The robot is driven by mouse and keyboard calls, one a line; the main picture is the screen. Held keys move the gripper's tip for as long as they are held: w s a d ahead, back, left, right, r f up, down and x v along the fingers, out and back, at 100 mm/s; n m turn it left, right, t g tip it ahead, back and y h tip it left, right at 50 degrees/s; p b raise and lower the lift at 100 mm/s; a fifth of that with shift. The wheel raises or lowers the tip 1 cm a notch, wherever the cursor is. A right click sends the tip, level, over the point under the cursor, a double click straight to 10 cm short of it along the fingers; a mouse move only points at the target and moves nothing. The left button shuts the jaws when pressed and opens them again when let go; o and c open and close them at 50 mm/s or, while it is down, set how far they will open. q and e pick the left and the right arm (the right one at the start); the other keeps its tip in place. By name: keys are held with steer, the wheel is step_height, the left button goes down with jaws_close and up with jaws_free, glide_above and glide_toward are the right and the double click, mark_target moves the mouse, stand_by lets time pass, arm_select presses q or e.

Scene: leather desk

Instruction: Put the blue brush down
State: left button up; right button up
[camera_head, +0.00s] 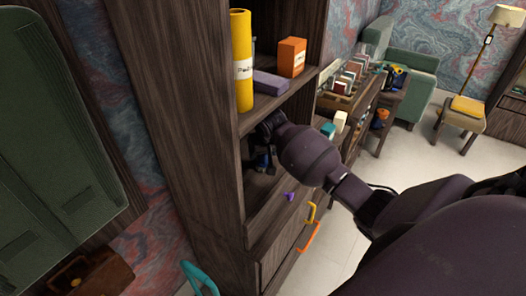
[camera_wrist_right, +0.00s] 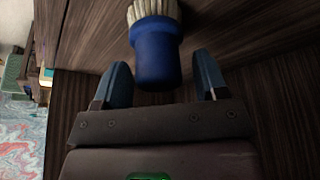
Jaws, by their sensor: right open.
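The blue brush (camera_wrist_right: 155,55) has a round blue handle and pale bristles. In the right wrist view it stands between and just beyond the two fingers of my right gripper (camera_wrist_right: 158,80), with a gap on each side. My right gripper is open. In the head view my right gripper (camera_head: 264,160) reaches into the lower shelf of the dark wooden cabinet (camera_head: 178,120). A small blue patch shows there, mostly hidden by the gripper. My left gripper is not in view.
On the shelf above stand a yellow cylinder (camera_head: 241,62), a purple block (camera_head: 270,83) and an orange box (camera_head: 291,57). A small purple item (camera_head: 290,197) and yellow and orange handles (camera_head: 309,238) are below my right arm. The cabinet's side wall is close to the gripper.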

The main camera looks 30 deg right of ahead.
steer(key=shift+r, duration=0.1)
steer(key=shift+s+r, duration=0.15)
steer(key=shift+r, duration=0.4)
steer(key=s+a+b, duration=0.1)
steer(key=s+a, duration=0.2)
steer(key=s, duration=0.8)
steer(key=shift+s, duration=0.4)
steer(key=shift+a, duration=0.1)
steer(key=s+a+f+n, duration=0.2)
steer(key=s+a, duration=0.2)
steer(key=s, duration=0.8)
steer(key=s+a+f+n, duration=0.1)
steer(key=s+a, duration=0.2)
steer(key=s, duration=1)
steer(key=w+f+t+b, duration=0.1)
steer(key=w+f+t, duration=0.2)
steer(key=f, duration=0.3)
steer(key=w+f+n+t+y+b, duration=0.1)
steer(key=w+f+t, duration=0.3)
steer(key=f, duration=0.2)
steer(key=shift+a+f, duration=0.15)
steer(key=shift+f, duration=0.05)
steer(key=shift+w, duration=0.1)
steer(key=shift+c, duration=0.4)
